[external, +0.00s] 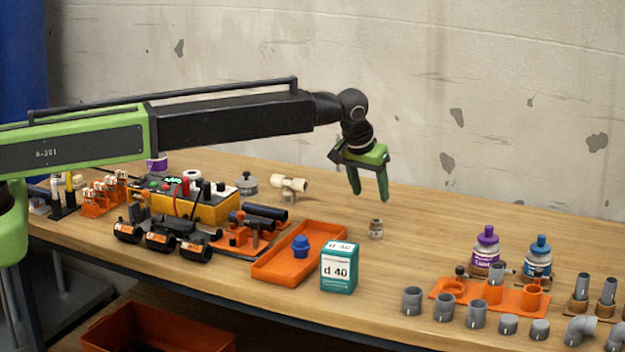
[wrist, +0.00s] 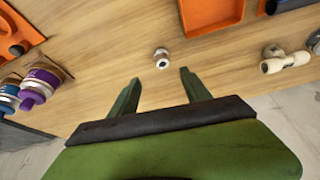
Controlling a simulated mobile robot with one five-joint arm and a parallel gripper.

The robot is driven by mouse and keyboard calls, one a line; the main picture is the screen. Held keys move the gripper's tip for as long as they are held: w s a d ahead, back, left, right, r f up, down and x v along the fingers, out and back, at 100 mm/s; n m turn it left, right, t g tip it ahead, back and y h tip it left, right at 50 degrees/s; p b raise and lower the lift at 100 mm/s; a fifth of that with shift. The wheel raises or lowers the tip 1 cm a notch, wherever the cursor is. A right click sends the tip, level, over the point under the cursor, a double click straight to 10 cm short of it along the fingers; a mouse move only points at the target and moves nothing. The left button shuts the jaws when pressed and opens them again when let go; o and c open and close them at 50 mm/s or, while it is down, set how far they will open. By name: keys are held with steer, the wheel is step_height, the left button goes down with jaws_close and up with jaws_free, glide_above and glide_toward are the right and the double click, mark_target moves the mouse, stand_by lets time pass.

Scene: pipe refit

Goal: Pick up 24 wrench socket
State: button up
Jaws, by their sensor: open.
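The wrench socket (external: 376,229) is a small metallic cylinder with a brownish band. It stands upright on the bare wooden table, right of the orange tray. In the wrist view the socket (wrist: 161,58) shows its dark round opening and lies beyond the fingertips, between their lines. Any number on it is too small to read. My gripper (external: 369,198) is open and empty, above the table and a little above and left of the socket in the external view. Its two green fingers (wrist: 155,77) are spread apart and do not touch the socket.
An orange tray (external: 262,268) holds a blue part (external: 300,246). Purple-capped (external: 486,252) and blue-capped (external: 538,257) bottles stand at the right behind grey fittings. A cream valve (external: 288,185) lies farther back. The table around the socket is clear.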

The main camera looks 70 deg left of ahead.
mark_target(375, 221)
steer(key=b+x, duration=0.4)
steer(key=x, duration=0.3)
steer(key=shift+s+d+b, duration=0.1)
steer(key=shift+d+b, duration=0.05)
steer(key=shift+b, duration=0.25)
steer(key=shift+f, duration=0.25)
steer(key=b+x, duration=0.5)
steer(key=shift+a+f, duration=0.15)
steer(key=shift+a, duration=0.2)
steer(key=shift+s, duration=0.1)
jaws_close()
